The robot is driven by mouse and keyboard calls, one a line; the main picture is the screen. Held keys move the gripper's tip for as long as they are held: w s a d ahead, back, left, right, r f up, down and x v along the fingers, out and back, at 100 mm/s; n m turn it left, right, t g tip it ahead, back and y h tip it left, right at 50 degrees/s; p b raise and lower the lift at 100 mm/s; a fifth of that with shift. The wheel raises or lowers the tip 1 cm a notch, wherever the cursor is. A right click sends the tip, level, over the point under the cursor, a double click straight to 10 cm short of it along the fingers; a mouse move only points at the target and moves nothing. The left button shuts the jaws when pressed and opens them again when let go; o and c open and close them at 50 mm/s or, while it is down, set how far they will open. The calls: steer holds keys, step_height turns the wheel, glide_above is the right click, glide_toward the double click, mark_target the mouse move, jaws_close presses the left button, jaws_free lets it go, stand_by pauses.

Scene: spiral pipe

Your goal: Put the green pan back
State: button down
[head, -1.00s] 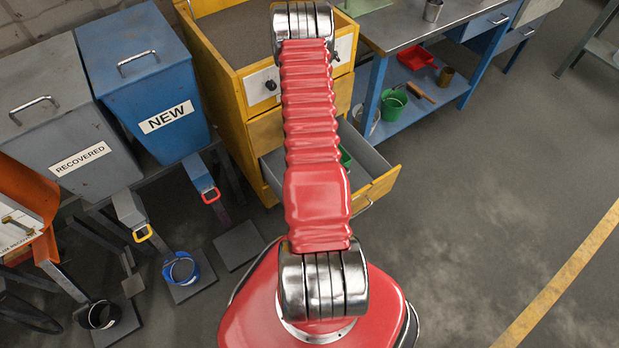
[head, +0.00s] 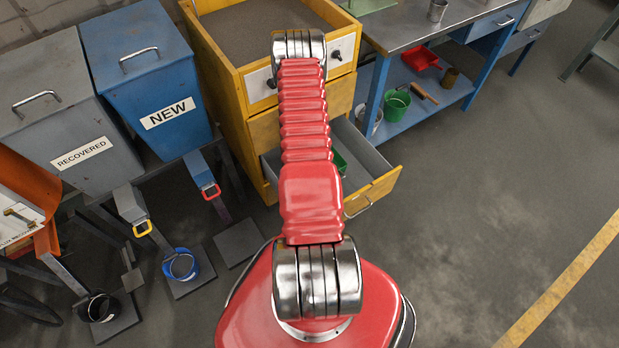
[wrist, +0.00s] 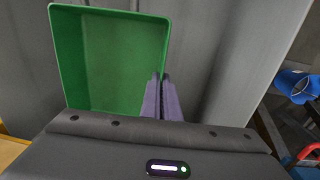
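The green pan (wrist: 110,55) fills the upper left of the wrist view, its open side facing the camera, with grey surfaces behind and beside it. My gripper (wrist: 161,78) is at the pan's right wall. Its two purple-grey fingers are close together, with the wall's edge running in between them. In the head view, a small piece of green (head: 340,163) shows at the open drawer (head: 375,187) of the yellow cabinet, mostly hidden behind my red arm. My gripper is hidden there. I cannot tell whether the pan touches the drawer's floor.
The yellow cabinet (head: 230,95) stands beside a blue workbench (head: 440,100) with a green bucket (head: 397,104) and a red dustpan (head: 421,58) on its lower shelf. Blue NEW (head: 145,75) and grey RECOVERED (head: 60,120) bins stand left.

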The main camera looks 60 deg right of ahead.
steer(key=shift+f, duration=2.25)
steer(key=shift+f, duration=0.1)
steer(key=shift+f, duration=2)
steer(key=shift+f, duration=0.1)
steer(key=c, duration=2)
jaws_free()
steer(key=shift+w+a+r, duration=0.1)
steer(key=shift+a+r, duration=0.1)
steer(key=shift+r, duration=2.9)
steer(key=shift+w+a+r, duration=0.1)
steer(key=shift+a+r, duration=0.1)
steer(key=shift+r, duration=2.85)
